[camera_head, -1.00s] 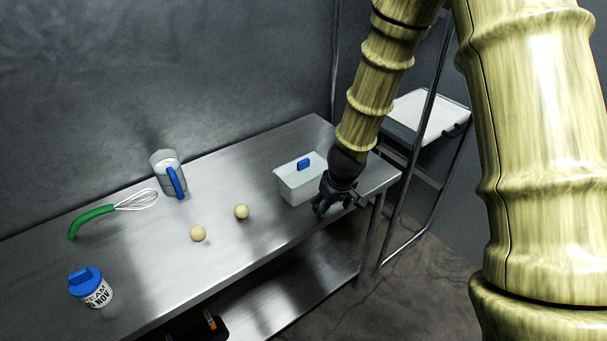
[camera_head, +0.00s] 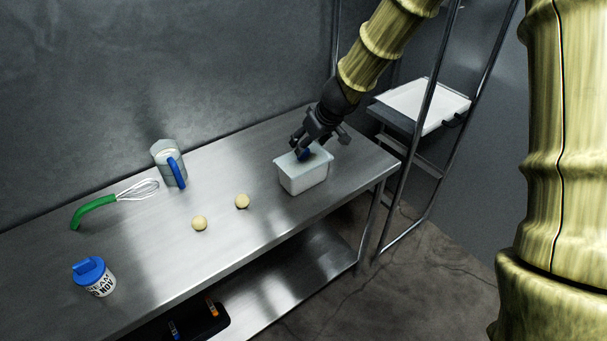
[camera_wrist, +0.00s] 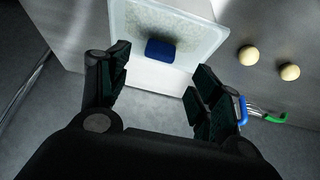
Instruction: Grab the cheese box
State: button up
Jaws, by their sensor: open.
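The cheese box is a white, translucent box (camera_head: 304,177) with a blue handle (camera_head: 304,154) on top, standing near the right end of the metal table. My gripper (camera_head: 303,151) is above the box, close to the blue handle and partly covering it. In the wrist view the box (camera_wrist: 192,37) is at the top, with its blue handle (camera_wrist: 160,50) ahead of and between the open fingers of my gripper (camera_wrist: 157,78). The fingers are apart with nothing between their tips. I cannot tell whether a finger touches the handle.
Two dough balls (camera_head: 242,201) (camera_head: 199,223) lie left of the box on the table (camera_head: 150,225). A rack with a white tray (camera_head: 421,103) is at right.

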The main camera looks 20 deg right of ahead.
aim_at(307, 161)
jog(key=shift+x, duration=0.8)
jog(key=shift+w+f+b, duration=0.2)
jog(key=shift+f+b, duration=0.2)
jog(key=shift+f, duration=0.5)
jog(key=shift+x, duration=1.2)
jog(key=shift+r, duration=0.1)
grip_shut()
